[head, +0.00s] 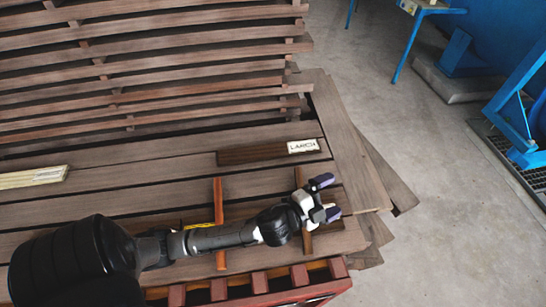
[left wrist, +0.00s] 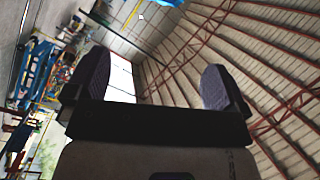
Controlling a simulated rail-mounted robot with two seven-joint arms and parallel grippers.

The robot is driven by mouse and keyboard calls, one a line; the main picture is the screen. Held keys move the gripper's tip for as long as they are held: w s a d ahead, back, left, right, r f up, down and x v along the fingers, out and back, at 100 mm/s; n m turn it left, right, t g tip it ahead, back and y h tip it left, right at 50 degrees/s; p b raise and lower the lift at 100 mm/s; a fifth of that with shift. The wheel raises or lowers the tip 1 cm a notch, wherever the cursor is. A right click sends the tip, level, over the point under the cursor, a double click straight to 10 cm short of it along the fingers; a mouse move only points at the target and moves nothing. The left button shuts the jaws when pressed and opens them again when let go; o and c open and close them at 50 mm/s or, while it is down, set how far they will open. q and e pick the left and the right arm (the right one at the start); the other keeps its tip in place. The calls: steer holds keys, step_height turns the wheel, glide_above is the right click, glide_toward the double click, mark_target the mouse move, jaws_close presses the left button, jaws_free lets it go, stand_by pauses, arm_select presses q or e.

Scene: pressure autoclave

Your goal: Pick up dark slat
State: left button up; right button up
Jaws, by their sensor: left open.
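The dark slat (head: 262,153) lies flat on the plank deck, with a white label reading "LARCH" on its right end. My left gripper (head: 331,197) is open and empty, below and to the right of the slat in the head view and apart from it. In the left wrist view the two fingers of the left gripper (left wrist: 158,88) stand wide apart with nothing between them. That view faces the roof and does not show the slat. My right gripper is not in view.
A pale slat (head: 33,177) with a label lies at the left of the deck. Stacked curved boards (head: 150,70) fill the back left. Loose boards jut out at the right, with bare concrete floor (head: 430,180) and blue machinery (head: 535,100) beyond.

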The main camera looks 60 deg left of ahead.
arm_select(q)
steer(key=w+d+r+m+h+b, duration=0.2)
steer(key=w+d+r+m+h, duration=0.15)
steer(key=m+h, duration=0.55)
steer(key=m+g+y+b, duration=1)
steer(key=m+g+b, duration=0.2)
steer(key=m+g, duration=0.65)
glide_above(270, 150)
step_height(270, 150, down, 6)
steer(key=shift+m, duration=0.35)
steer(key=f, duration=0.4)
steer(key=f+b, duration=0.1)
steer(key=f, duration=0.2)
steer(key=shift+s+d+f, duration=0.1)
steer(key=shift+s, duration=0.3)
steer(key=shift+w+f+b, duration=0.15)
steer(key=shift+f+b, duration=0.2)
steer(key=shift+f, duration=1.2)
steer(key=shift+w+f+b, duration=0.15)
steer(key=shift+f+b, duration=0.2)
steer(key=shift+f, duration=1.15)
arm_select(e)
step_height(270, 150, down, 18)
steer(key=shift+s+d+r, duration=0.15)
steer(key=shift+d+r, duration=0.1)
